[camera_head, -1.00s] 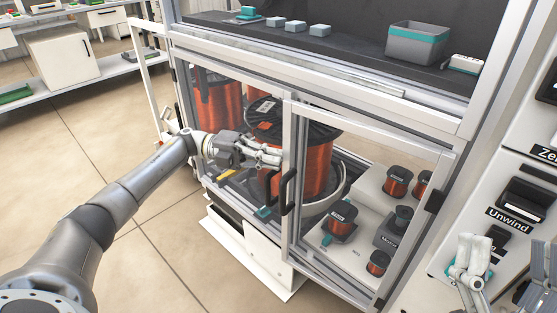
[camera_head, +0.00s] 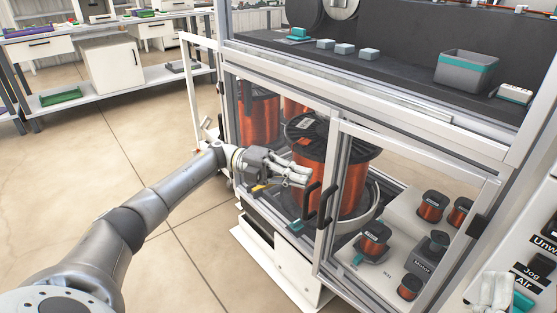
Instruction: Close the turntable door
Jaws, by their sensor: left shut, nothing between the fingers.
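The turntable cabinet has two framed clear doors. The left door, with its black handle (camera_head: 310,203), and the right door (camera_head: 410,150), with its handle (camera_head: 328,206), meet near the middle, and both look shut or nearly so. I cannot tell whether a small gap is left. Behind them a large copper wire spool (camera_head: 345,185) stands on the turntable. My left gripper (camera_head: 306,180) is shut and empty, in front of the left door just above its handle; contact is unclear.
A white frame (camera_head: 187,95) stands out from the cabinet's left side. Small spools (camera_head: 430,205) sit behind the right door. A control panel (camera_head: 535,250) is at the right. A grey bin (camera_head: 466,72) stands on the shelf above. The floor at left is clear.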

